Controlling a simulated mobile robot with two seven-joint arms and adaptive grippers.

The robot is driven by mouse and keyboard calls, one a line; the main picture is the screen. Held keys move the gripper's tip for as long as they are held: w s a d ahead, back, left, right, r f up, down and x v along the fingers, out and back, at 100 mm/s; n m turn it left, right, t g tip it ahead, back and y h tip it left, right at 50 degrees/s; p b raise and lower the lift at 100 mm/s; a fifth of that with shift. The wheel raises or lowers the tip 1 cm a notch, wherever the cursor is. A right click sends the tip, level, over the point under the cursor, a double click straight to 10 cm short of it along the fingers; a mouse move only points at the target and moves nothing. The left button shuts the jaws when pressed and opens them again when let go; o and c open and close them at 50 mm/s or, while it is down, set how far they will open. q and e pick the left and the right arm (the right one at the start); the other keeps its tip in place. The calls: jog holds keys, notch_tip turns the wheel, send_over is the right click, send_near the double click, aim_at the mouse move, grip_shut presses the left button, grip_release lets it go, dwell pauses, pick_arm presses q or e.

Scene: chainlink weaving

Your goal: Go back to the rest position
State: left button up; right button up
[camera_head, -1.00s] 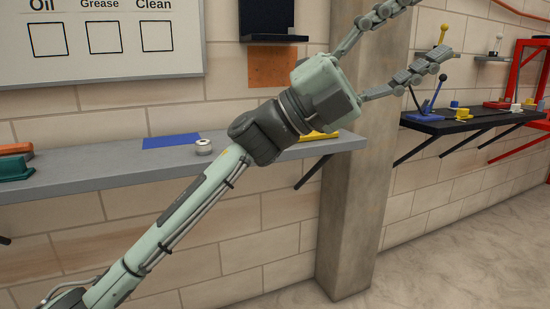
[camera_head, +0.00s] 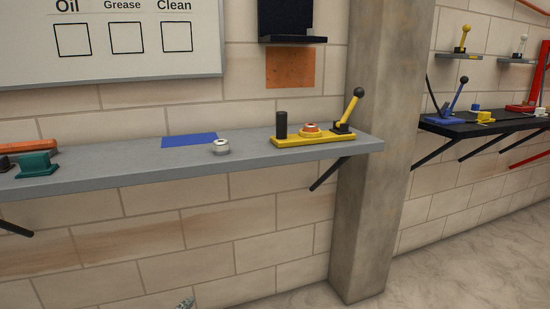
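Neither of my grippers shows clearly in the head view. Only a small pale-green piece (camera_head: 185,303), probably part of my arm, pokes up at the bottom edge; I cannot tell which part it is. On the grey shelf (camera_head: 110,171) stands a yellow fixture (camera_head: 313,139) with a black cylinder, a red-and-white round part and a black-knobbed lever (camera_head: 350,108). A small whitish ring-like part (camera_head: 221,147) sits on the shelf near the blue mat (camera_head: 190,140). No gripper touches these things.
A teal block (camera_head: 37,165) and an orange item (camera_head: 28,146) are at the shelf's left. A concrete pillar (camera_head: 375,220) stands by the shelf's right end. Beyond it is a black shelf (camera_head: 485,126) with a blue lever device (camera_head: 447,114). Space before the shelf is clear.

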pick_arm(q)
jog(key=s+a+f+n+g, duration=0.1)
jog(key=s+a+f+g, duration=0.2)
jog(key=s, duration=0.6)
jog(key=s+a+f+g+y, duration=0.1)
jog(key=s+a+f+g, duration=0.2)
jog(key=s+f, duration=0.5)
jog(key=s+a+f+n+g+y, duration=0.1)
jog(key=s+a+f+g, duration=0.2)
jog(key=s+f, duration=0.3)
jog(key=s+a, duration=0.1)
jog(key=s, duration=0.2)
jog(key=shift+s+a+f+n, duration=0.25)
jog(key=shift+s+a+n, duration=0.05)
